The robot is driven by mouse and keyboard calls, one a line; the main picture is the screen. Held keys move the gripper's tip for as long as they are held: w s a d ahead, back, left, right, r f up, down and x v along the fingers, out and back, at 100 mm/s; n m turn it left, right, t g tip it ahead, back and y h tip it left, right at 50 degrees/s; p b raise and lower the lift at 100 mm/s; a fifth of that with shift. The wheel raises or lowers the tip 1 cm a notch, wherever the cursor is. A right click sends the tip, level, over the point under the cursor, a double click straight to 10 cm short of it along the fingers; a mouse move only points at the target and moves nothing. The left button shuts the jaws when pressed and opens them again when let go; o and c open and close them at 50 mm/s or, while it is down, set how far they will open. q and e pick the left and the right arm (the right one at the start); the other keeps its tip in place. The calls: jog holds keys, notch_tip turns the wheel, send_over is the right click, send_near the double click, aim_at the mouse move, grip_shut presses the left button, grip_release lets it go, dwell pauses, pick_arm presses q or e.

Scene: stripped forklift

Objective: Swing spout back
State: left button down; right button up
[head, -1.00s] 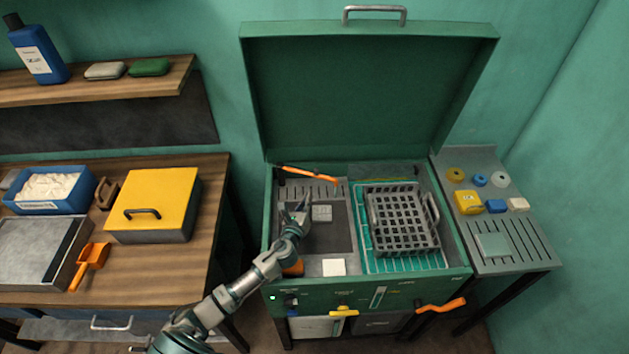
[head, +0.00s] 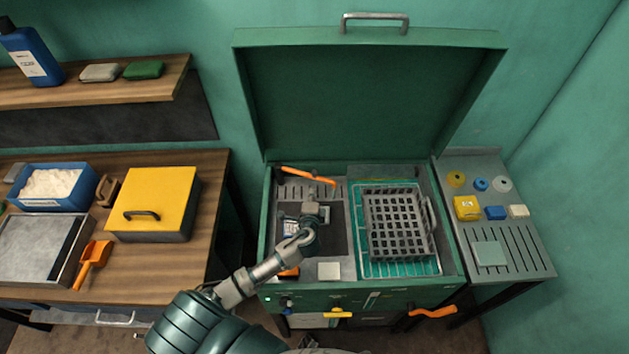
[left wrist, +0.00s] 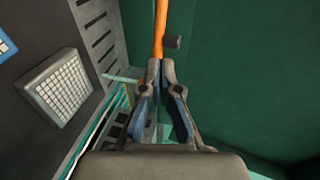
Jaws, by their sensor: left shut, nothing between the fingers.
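The spout (head: 305,175) is an orange bar with a dark tip, lying across the back left of the open green cabinet (head: 262,215). My left gripper (head: 313,192) reaches into the cabinet's left half, just in front of the spout. In the left wrist view, the spout (left wrist: 160,30) runs away from my left gripper (left wrist: 160,64), whose fingertips are close together near its end. The left gripper is shut with nothing in it. Whether the fingers touch the spout I cannot tell. My right gripper is not in view.
A dark basket (head: 396,222) stands on a teal rack in the cabinet's right half. The lid (head: 365,100) stands open behind. A white square block (head: 329,271) lies at the cabinet's front. A side shelf (head: 520,250) at right holds small items.

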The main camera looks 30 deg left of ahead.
aim_at(314, 176)
pick_arm(q)
jog(key=w, duration=0.1)
jog(key=w+a, duration=0.1)
jog(key=w, duration=0.1)
jog(key=w+a, duration=0.1)
jog(key=shift+w+a+p, duration=0.2)
jog(key=shift+w+p, duration=0.15)
jog(key=shift+w, duration=0.05)
jog(key=w+n+g+y+b, duration=0.1)
jog(key=w, duration=0.1)
jog(key=w+n+g+y+b, duration=0.1)
jog(key=w+n+y+b, duration=0.1)
jog(key=w+n+g+y+b, duration=0.1)
jog(key=w+b, duration=0.1)
jog(key=shift+a+y, duration=0.3)
jog(key=shift+a, duration=0.05)
jog(key=shift+s+a+f, duration=0.1)
